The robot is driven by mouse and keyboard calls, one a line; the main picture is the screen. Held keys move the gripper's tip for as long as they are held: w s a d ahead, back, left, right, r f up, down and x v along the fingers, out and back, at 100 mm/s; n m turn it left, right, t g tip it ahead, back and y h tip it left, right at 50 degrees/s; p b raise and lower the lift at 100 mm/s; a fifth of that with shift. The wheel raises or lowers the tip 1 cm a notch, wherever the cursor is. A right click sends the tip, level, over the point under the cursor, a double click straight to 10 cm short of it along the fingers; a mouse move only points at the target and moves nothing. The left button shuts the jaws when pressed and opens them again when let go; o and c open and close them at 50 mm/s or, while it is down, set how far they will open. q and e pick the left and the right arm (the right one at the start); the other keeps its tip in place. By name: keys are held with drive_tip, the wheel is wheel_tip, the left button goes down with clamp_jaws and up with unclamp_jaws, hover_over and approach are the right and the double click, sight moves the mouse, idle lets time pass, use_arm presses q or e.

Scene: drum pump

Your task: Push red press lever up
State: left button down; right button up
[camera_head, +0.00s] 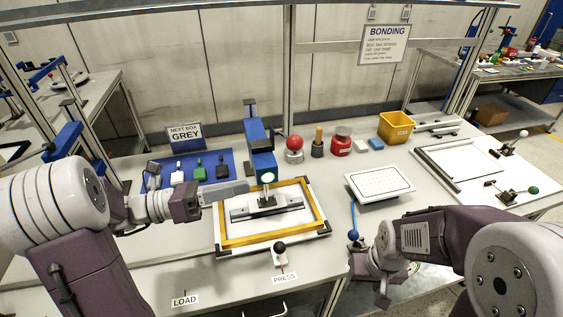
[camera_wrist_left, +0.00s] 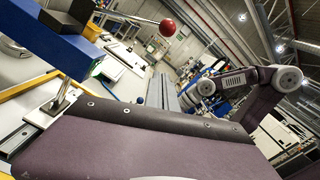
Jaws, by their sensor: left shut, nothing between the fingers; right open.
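The blue press (camera_head: 262,160) stands at the middle of the table, with a lit ring on its front. In the left wrist view, the red lever knob (camera_wrist_left: 167,27) ends a thin metal rod reaching from the blue press body (camera_wrist_left: 65,45). A red ball (camera_head: 295,143) shows just right of the press in the head view; its link to the rod is unclear there. My left gripper (camera_head: 238,188) is shut and empty, at the left side of the press, apart from the red ball. My right gripper (camera_head: 382,285) is open and empty near the table's front edge.
A yellow-edged frame (camera_head: 232,241) lies under the press. A black-knobbed lever (camera_head: 279,250) stands in front. A white perforated tray (camera_head: 380,184), red jar (camera_head: 340,141) and yellow bin (camera_head: 396,126) are to the right. A blue mat (camera_head: 223,160) with small tools lies left.

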use_arm(q)
drive_tip(key=w+d+r+p, duration=0.2)
drive_tip(key=w+d+r, duration=0.2)
drive_tip(key=d, duration=0.5)
drive_tip(key=shift+w+d, duration=0.3)
drive_tip(key=shift+w, duration=0.25)
drive_tip(key=w+a+r+n+p, duration=0.3)
drive_tip(key=w+r+n+p, duration=0.65)
drive_tip(key=p, duration=1.55)
drive_tip(key=w+a+r+p, duration=0.2)
drive_tip(key=w+r, duration=0.2)
drive_tip(key=w, duration=0.2)
drive_tip(key=shift+w+a+t+y, duration=0.2)
drive_tip(key=shift+w+t+y, duration=0.1)
